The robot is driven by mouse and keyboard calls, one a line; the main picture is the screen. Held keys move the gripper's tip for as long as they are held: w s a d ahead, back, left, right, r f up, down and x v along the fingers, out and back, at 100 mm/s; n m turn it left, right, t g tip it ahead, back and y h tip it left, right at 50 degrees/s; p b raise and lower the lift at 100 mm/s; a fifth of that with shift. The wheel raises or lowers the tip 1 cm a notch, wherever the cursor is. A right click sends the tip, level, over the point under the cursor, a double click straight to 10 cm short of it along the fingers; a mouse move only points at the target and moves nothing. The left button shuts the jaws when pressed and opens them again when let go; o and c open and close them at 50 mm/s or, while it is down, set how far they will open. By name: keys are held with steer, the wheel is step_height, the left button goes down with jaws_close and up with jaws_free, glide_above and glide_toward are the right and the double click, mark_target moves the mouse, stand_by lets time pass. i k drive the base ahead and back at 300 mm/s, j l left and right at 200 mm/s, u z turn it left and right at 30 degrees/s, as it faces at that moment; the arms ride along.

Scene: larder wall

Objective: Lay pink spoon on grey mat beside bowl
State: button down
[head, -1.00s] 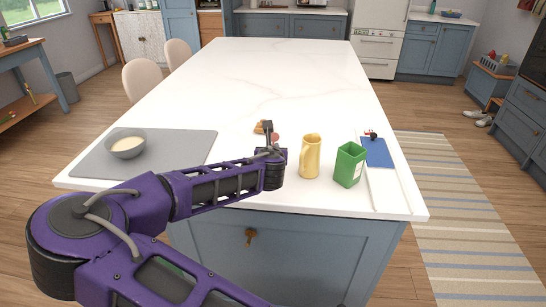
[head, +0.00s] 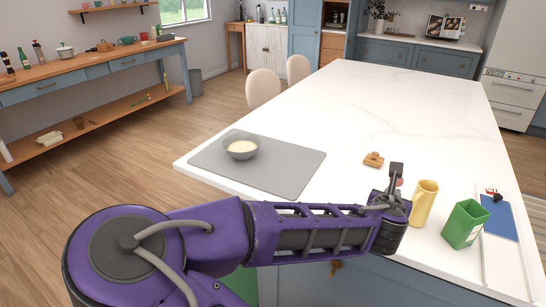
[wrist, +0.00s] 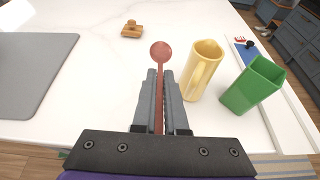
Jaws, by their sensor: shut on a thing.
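The pink spoon (wrist: 160,53) is held by its handle between the fingers of my gripper (wrist: 160,85) in the wrist view, its bowl end pointing away from me. In the head view my gripper (head: 397,178) is over the near edge of the white island, to the right of the mat; the spoon is mostly hidden there. The grey mat (head: 285,171) lies at the island's near left, apart from the gripper, and also shows at the left of the wrist view (wrist: 30,70). The grey bowl (head: 241,148) with pale contents stands on the mat's left part. The mat's right part is bare.
A yellow jug (head: 424,203) stands close to the right of my gripper, with a green container (head: 464,225) beyond it. A small brown wooden item (head: 373,160) lies behind the gripper. A blue board (head: 499,218) is at far right. The island's back is clear.

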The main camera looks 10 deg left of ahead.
mark_target(289, 165)
steer(key=i+j+z, duration=0.1)
steer(key=j+z, duration=0.55)
steer(key=j, duration=0.3)
steer(key=j+z, duration=0.35)
steer(key=j, duration=0.1)
